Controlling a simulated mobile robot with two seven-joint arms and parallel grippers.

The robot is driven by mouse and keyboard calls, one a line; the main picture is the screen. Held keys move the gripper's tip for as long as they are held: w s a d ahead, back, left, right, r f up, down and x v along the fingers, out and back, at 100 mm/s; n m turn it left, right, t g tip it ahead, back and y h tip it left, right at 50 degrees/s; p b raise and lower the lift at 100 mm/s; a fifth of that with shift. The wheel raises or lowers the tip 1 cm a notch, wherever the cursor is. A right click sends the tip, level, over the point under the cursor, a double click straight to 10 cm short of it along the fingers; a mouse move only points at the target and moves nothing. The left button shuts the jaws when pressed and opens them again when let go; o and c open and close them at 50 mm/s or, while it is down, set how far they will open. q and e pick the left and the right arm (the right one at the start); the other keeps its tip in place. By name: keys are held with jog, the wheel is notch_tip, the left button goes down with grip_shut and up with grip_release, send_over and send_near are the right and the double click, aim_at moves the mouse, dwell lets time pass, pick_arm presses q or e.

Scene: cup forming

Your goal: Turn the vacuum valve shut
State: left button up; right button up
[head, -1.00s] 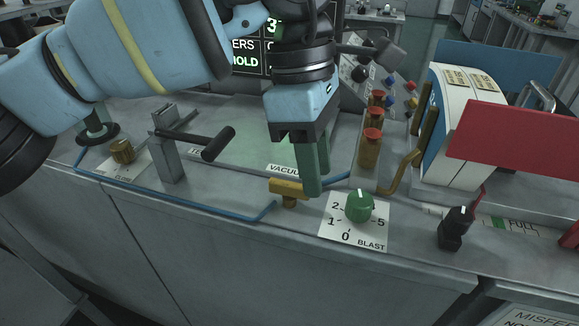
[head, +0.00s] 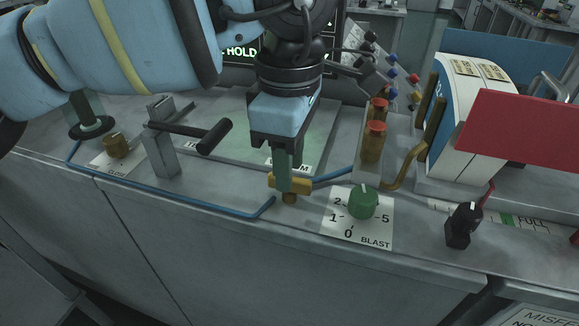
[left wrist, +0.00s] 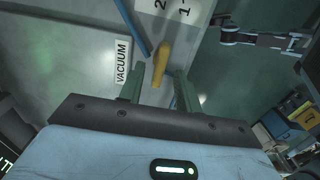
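The vacuum valve has a brass-yellow bar handle (head: 303,187) on a short stem at the bench's front edge, behind the blue pipe's end. The bar lies roughly left to right in the head view. My left gripper (head: 284,186) points down over it, with one green finger in front of the bar's middle. The other finger is hidden behind it. In the left wrist view the handle (left wrist: 161,62) shows between the two open fingers (left wrist: 160,82), with gaps at its sides; I cannot tell if either touches. The VACUUM label (left wrist: 122,61) lies beside it. My right gripper is not seen.
The green BLAST knob (head: 363,203) stands close to the right. A black lever handle (head: 214,137) on a grey post is to the left. Red-capped brass cylinders (head: 373,142) and a curved brass pipe (head: 405,173) stand right behind. A black-handled lever (head: 462,222) is farther right.

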pick_arm(q)
jog(key=shift+f, duration=0.75)
grip_shut()
